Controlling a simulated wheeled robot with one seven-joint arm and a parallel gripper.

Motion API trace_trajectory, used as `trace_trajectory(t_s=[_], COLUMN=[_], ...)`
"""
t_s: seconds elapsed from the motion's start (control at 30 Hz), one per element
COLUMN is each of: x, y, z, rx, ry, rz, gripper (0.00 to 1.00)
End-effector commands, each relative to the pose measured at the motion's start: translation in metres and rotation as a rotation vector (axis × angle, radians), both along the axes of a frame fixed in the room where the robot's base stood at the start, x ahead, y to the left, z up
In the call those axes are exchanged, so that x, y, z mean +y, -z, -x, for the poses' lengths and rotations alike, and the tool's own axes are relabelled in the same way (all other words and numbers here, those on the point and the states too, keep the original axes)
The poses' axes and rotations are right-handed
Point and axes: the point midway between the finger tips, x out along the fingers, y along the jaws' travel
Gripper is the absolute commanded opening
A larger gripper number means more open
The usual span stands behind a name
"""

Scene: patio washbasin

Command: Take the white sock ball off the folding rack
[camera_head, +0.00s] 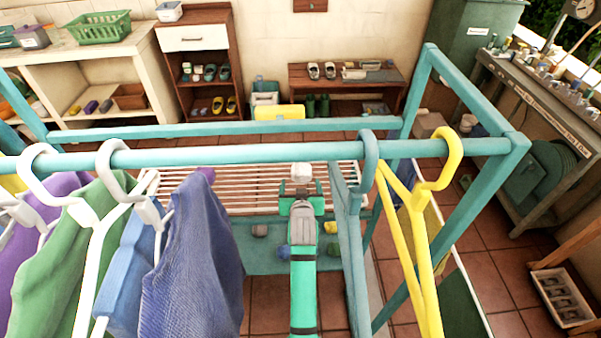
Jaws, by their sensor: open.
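The white sock ball (301,172) sits on the white slats of the folding rack (245,190), near the middle of the picture. My gripper (301,186) is open, at the end of my green arm reaching away over the rack. Its fingertips are just on the near side of the ball. I cannot tell from this view whether they touch it or how high they are above the slats. The near lower part of the ball is partly hidden by the gripper.
A teal rail (240,154) crosses in front, carrying white hangers with a green garment (65,250) and a blue garment (195,265) at left. A yellow hanger (425,240) hangs at right. Teal posts flank my arm.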

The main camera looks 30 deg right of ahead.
Motion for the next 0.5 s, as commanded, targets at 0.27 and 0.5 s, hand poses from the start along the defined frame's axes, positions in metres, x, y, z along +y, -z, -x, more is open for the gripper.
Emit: trace_trajectory(t_s=[0.27,0.5], x=[-0.012,-0.026], y=[0.009,0.015], z=[-0.018,-0.043], rx=[0.001,0.0], ry=[0.001,-0.004], rz=[0.0,-0.002], gripper=[0.8,0.8])
